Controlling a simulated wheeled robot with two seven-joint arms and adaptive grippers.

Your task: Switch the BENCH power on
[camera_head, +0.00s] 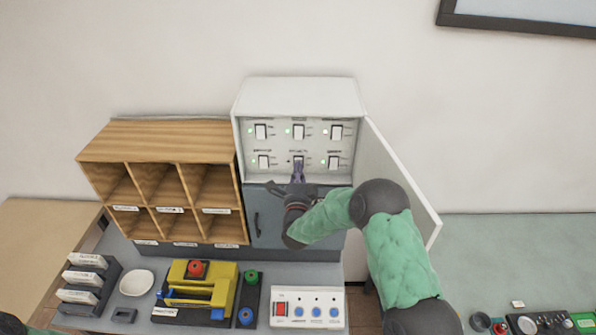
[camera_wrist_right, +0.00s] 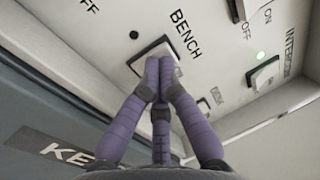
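The BENCH switch (camera_wrist_right: 148,52) is a white rocker under the printed word BENCH in the right wrist view. The small indicator (camera_wrist_right: 134,34) beside it looks dark. In the head view it is the bottom middle switch (camera_head: 298,159) of the open white panel box (camera_head: 300,92), mostly behind my fingers. My right gripper (camera_wrist_right: 162,68) has its purple fingers pressed together, with nothing seen between them. The fingertips are over the switch's face; I cannot tell whether they touch it. My left gripper is not in view.
Other switches in the box show green lights, including the INTERIOR switch (camera_wrist_right: 263,72) to the right. The box door (camera_head: 400,185) stands open right of my arm. Wooden pigeonholes (camera_head: 165,150) stand left. A grey cabinet door (camera_head: 268,225) is below. A button panel (camera_head: 307,308) lies in front.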

